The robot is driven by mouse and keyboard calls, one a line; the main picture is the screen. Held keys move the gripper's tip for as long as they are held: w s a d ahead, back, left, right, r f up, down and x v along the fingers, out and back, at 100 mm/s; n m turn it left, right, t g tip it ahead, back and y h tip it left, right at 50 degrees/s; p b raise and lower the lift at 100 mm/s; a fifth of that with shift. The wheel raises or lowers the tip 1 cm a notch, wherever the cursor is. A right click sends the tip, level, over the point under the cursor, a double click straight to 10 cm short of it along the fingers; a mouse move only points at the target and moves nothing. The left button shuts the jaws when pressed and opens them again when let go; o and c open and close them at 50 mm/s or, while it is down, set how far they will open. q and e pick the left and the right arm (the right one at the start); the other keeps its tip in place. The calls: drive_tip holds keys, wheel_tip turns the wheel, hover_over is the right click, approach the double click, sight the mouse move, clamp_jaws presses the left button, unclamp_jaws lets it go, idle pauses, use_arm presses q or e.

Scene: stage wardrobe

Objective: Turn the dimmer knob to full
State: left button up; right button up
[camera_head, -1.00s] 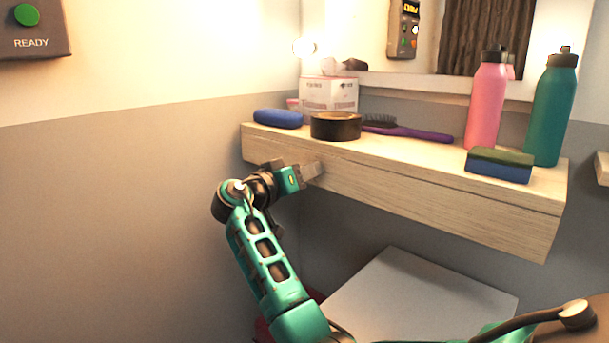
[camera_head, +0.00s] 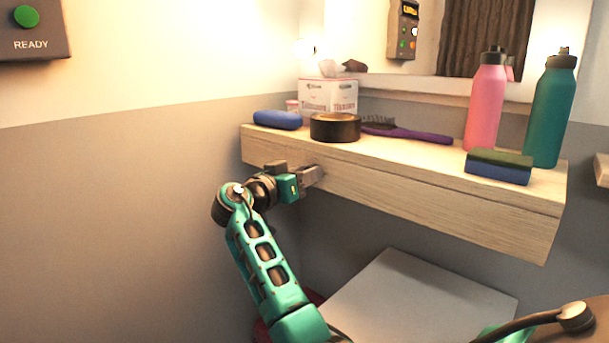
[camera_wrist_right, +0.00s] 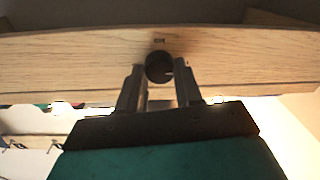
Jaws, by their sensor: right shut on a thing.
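The dimmer knob (camera_wrist_right: 158,67) is a small dark round knob on the front face of the wooden shelf, seen in the right wrist view with a pale mark toward its right side. My right gripper (camera_wrist_right: 160,75) has a finger on each side of it and is shut on it. In the head view my right gripper (camera_head: 316,174) reaches the shelf's front face near its left end, and the knob is hidden there behind the fingers. My left gripper is not in view.
The wooden shelf (camera_head: 430,190) carries a blue case (camera_head: 278,120), a dark tape roll (camera_head: 335,128), a tissue box (camera_head: 328,96), a purple brush (camera_head: 410,134), a sponge (camera_head: 498,170) and pink (camera_head: 486,105) and teal (camera_head: 552,115) bottles. A READY panel (camera_head: 35,30) is on the left wall.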

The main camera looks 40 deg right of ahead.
drive_tip(key=o, duration=1)
drive_tip(key=shift+o, duration=0.2)
drive_tip(key=shift+a, duration=0.1)
use_arm(q)
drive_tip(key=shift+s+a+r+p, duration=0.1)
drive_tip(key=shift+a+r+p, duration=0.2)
drive_tip(key=shift+p, duration=0.5)
use_arm(e)
drive_tip(key=s+a, duration=0.1)
drive_tip(key=a, duration=1.1)
drive_tip(key=shift+s+a, duration=0.35)
drive_tip(key=shift+s, duration=0.05)
drive_tip(key=shift+f, duration=0.1)
